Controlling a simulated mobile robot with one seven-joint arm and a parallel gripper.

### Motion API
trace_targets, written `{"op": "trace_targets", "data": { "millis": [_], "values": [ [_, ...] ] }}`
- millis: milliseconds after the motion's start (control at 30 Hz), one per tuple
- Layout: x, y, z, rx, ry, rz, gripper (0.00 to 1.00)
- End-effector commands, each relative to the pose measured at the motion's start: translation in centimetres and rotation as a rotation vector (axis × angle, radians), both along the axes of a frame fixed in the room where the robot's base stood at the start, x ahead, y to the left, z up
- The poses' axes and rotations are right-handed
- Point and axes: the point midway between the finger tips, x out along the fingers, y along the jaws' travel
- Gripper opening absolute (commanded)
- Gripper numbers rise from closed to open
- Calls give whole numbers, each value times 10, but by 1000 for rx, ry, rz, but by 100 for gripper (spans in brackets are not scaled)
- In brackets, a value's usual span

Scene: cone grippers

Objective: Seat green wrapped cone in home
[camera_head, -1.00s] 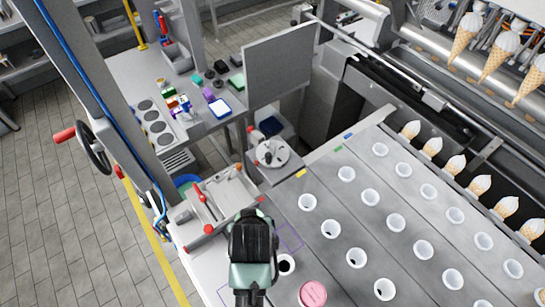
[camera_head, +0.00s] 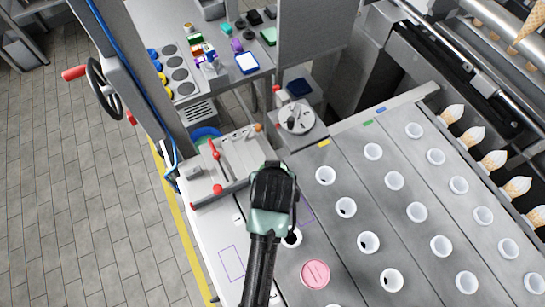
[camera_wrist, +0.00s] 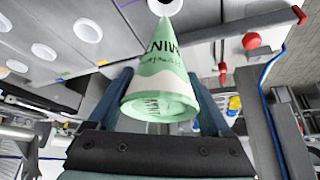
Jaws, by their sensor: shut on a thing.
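The green wrapped cone (camera_wrist: 162,75) shows in the wrist view, with dark lettering on its pale green wrapper. My gripper (camera_wrist: 160,88) is shut on it, one finger on each side. Its wide end faces the wrist camera, and its narrow end points toward a white ring (camera_wrist: 165,5) at the top edge. I cannot tell whether the tip is inside the ring. In the head view my gripper (camera_head: 272,190) hides the cone. A white-rimmed hole (camera_head: 291,238) with a dark centre lies just below the gripper. Which hole is the home is not clear.
A grey plate (camera_head: 335,235) with several white-rimmed holes fills the right. A pink disc (camera_head: 316,274) lies near the gripper. A red-handled fixture (camera_head: 222,168) stands left of it, and a round dial (camera_head: 297,118) behind. Filled cones (camera_head: 493,160) line the far right.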

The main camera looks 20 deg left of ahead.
Motion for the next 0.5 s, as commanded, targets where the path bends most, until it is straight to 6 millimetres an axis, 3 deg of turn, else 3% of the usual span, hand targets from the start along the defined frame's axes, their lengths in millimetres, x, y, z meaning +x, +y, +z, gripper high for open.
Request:
{"op": "trace_targets", "data": {
  "millis": [500],
  "values": [
    [0, 0, -45, 0, 0, 0, 56]
  ]
}}
